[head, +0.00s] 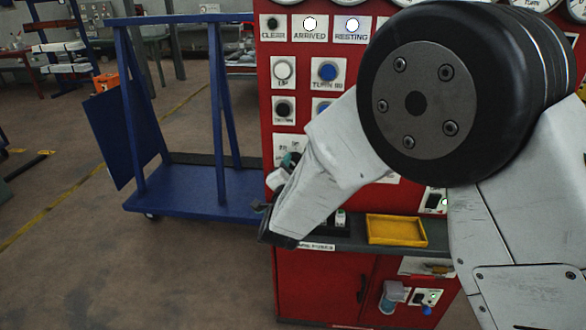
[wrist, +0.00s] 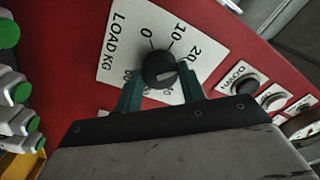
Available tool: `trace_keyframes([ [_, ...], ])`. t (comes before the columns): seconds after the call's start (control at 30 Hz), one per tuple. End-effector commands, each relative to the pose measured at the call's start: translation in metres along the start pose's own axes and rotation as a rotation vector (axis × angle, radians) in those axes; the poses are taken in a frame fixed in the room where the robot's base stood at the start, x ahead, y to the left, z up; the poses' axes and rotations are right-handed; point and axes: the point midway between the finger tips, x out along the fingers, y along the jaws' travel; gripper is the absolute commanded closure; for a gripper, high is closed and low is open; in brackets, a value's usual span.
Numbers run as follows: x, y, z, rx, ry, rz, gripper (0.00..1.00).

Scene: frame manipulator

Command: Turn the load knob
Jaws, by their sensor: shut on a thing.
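The load knob (wrist: 158,68) is a round black knob on a white plate (wrist: 120,62) marked "LOAD KG", with 0, 10 and 20 along its upper and right side. The other numbers are partly hidden. My gripper (wrist: 161,84) has its two dark green fingers on either side of the knob and is shut on it. The knob's pointer setting is unclear. In the head view, my arm covers the knob, and only a small teal part of my gripper (head: 290,160) shows at the red panel's left edge.
The red panel (head: 268,100) carries buttons, including a blue one (head: 328,72). A yellow tray (head: 397,229) lies on the ledge below. A blue cart (head: 190,203) stands close to the left. In the wrist view, green-ended white parts (wrist: 22,92) are at left and small dark knobs (wrist: 249,87) at right.

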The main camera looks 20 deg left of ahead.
Motion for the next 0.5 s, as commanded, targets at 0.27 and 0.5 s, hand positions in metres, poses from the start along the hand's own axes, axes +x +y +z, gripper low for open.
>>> trace_keyframes([
  [0.27,-0.0007,0.0,0.0011,0.26,0.01,0.01,0.83],
  [0.5,-0.0007,-0.0005,0.0015,0.477,0.019,0.017,0.83],
])
